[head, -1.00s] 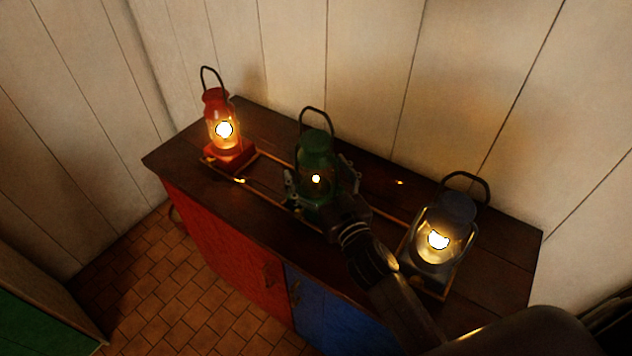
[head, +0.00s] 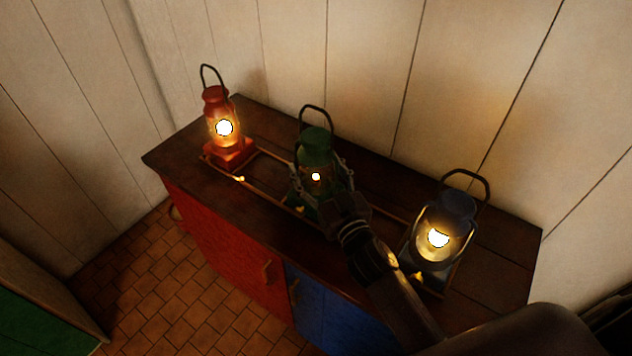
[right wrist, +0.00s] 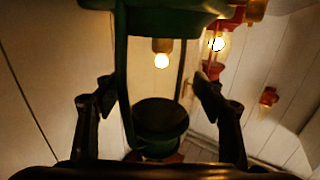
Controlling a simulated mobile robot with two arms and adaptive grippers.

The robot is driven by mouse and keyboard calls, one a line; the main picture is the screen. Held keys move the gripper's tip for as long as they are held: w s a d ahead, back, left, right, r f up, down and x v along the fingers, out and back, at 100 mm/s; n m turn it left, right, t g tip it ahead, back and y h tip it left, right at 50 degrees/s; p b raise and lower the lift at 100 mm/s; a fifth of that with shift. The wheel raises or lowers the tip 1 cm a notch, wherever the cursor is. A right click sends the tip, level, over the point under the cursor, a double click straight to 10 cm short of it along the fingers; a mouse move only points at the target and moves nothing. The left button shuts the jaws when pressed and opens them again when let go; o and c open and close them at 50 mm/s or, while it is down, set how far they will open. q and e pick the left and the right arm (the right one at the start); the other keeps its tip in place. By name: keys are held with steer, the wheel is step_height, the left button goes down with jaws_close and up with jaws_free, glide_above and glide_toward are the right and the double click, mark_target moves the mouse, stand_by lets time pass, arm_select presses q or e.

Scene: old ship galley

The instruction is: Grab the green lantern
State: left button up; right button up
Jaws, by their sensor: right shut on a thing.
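The green lantern (head: 315,148) stands upright on the dark wooden cabinet top, between a red lantern and a dark lantern, with its lamp lit and its handle up. My right gripper (head: 322,180) is shut on the green lantern, one finger at each side of its body. In the right wrist view the green lantern (right wrist: 160,120) fills the middle, between the two fingers of my right gripper (right wrist: 152,88). The lower front of the lantern is partly hidden by my gripper in the head view. My left gripper is not in view.
A lit red lantern (head: 217,105) stands at the left end of the cabinet top (head: 490,250). A lit dark blue-grey lantern (head: 450,215) stands at the right, close to my right arm. A white plank wall (head: 360,60) rises right behind the cabinet.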

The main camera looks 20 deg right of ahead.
steer(key=shift+r, duration=0.3)
